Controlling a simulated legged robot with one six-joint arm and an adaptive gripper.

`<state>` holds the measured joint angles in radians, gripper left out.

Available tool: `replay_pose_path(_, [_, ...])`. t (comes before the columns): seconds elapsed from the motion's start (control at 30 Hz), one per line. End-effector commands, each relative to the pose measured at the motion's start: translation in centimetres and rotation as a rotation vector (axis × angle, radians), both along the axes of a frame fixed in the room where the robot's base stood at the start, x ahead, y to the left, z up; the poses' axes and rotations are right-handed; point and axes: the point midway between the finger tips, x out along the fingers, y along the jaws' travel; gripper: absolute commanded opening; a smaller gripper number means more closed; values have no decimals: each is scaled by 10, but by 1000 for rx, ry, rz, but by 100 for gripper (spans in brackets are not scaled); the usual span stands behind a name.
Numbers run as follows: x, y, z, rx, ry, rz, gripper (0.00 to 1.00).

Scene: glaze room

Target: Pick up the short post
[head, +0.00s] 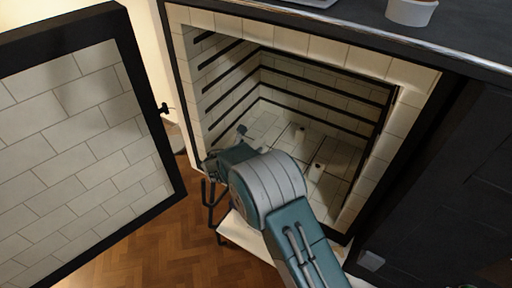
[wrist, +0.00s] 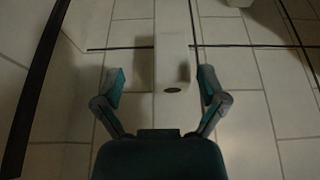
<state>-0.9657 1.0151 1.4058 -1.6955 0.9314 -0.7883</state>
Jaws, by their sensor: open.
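My gripper (head: 226,148) is inside the open kiln in the head view, low at its left side. In the wrist view my gripper (wrist: 162,72) is open, with one finger on each side of a pale post (wrist: 172,45). My arm hides part of the floor.
The kiln's brick-lined door (head: 90,110) stands open at the left. The brick walls (head: 330,105) carry dark horizontal grooves. A pale pot (head: 411,10) sits on the dark top. Another pale object (wrist: 239,3) shows at the wrist view's top edge.

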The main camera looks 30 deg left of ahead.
Motion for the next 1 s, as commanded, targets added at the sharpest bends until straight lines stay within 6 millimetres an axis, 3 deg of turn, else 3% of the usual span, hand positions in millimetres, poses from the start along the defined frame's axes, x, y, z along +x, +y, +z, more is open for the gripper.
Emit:
replay_pose_path(0.4, [45, -6, -26, 2, 0, -4, 91])
replay_pose_path(0.67, [48, -5, -27, 1, 0, -1, 91])
replay_pose_path(0.7, [48, -6, -26, 1, 0, -2, 83])
replay_pose_path(0.8, [48, -7, -26, 4, 0, -2, 38])
replay_pose_path(0.9, [48, -7, -25, 4, 1, -2, 0])
replay_pose_path(1.0, [48, -7, -26, 4, 0, -2, 0])
